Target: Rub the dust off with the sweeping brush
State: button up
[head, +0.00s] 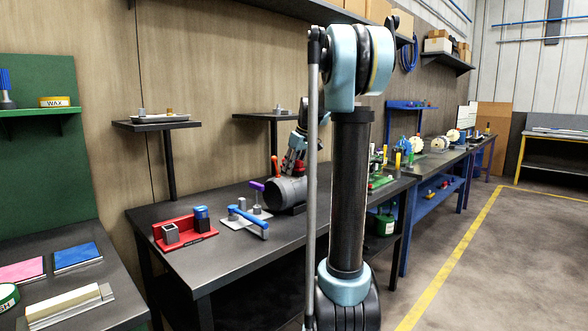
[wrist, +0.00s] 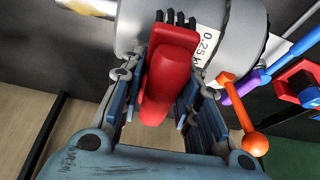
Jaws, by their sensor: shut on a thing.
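My gripper (wrist: 164,85) is shut on the sweeping brush (wrist: 168,72), whose red body lies between the fingers in the wrist view. The brush's dark bristles (wrist: 176,18) point at a grey motor-like cylinder (wrist: 235,35) with a white label; whether they touch it I cannot tell. In the head view my gripper (head: 292,162) is just above the same grey cylinder (head: 288,194) on the dark workbench (head: 262,246). I cannot make out any dust on the cylinder in either view.
An orange ball-ended lever (wrist: 240,115) stands close to my gripper's right side in the wrist view. Left of the cylinder on the bench are a purple-topped lever (head: 257,187), a blue-handled fixture (head: 248,220) and a red holder (head: 185,235). The bench's front left is clear.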

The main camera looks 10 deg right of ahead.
jog(key=shift+s+a+f, duration=0.1)
jog(key=shift+s+a, duration=0.65)
jog(key=shift+a, duration=0.25)
jog(key=shift+w+d, duration=0.8)
jog(key=shift+d, duration=0.25)
jog(key=shift+w+d, duration=0.75)
jog(key=shift+d, duration=0.3)
jog(key=shift+s+a, duration=0.8)
jog(key=shift+a, duration=0.3)
jog(key=shift+s+a, duration=0.8)
jog(key=shift+a, duration=0.25)
jog(key=shift+r, duration=3)
jog(key=shift+w, duration=0.1)
notch_tip(320, 180, up, 3)
